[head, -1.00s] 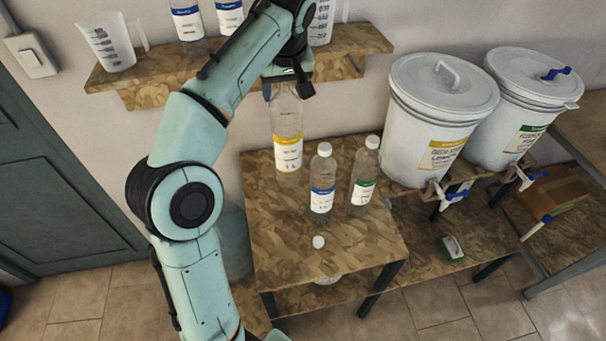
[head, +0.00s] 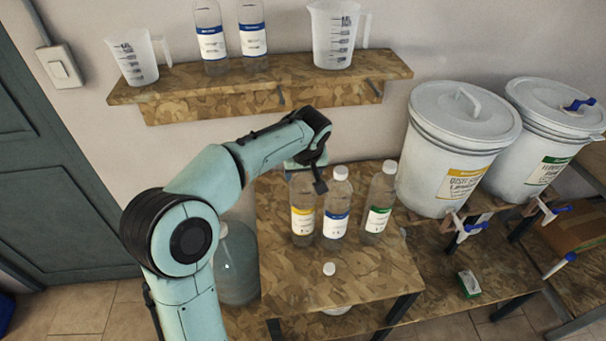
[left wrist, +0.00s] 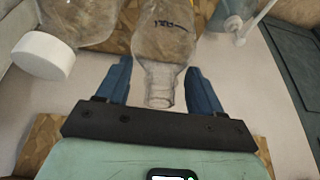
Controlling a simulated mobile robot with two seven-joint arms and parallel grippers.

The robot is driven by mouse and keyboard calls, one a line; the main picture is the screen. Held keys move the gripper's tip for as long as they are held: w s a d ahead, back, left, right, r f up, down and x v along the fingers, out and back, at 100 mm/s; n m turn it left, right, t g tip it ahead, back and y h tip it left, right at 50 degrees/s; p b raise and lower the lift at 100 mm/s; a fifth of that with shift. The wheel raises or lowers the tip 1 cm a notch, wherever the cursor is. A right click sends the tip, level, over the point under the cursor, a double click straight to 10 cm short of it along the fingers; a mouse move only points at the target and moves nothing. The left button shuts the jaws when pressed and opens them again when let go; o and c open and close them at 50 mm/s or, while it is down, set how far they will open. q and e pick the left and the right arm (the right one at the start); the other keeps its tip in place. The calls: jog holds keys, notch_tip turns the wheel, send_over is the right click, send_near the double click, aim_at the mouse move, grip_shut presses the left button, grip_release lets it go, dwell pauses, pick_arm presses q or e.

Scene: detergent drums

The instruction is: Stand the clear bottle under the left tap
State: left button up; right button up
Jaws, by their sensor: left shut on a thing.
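The clear bottle (head: 303,215) has a yellow-banded label and an open neck. My left gripper (head: 305,174) is above it, shut on its neck. In the left wrist view the neck of the bottle (left wrist: 160,88) sits between the blue fingers (left wrist: 160,75). The bottle looks upright, at or close to the small wooden table's surface; I cannot tell if it touches. The left tap (head: 470,229), with a blue handle, is low on the yellow-labelled white drum (head: 455,150), to the right of the bottle. My right gripper is not in view.
A blue-labelled capped bottle (head: 336,212) stands close beside the held one, and a green-labelled bottle (head: 379,205) beyond it. A white cap (head: 329,268) is on the small table (head: 375,280). A green-and-white box (head: 468,284) lies on the lower board below the taps.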

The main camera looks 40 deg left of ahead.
pick_arm(q)
jog(key=shift+s+f, duration=0.15)
jog(key=shift+f, duration=0.15)
jog(key=shift+f, duration=0.15)
jog(key=o, duration=1.2)
jog(key=shift+o, duration=0.6)
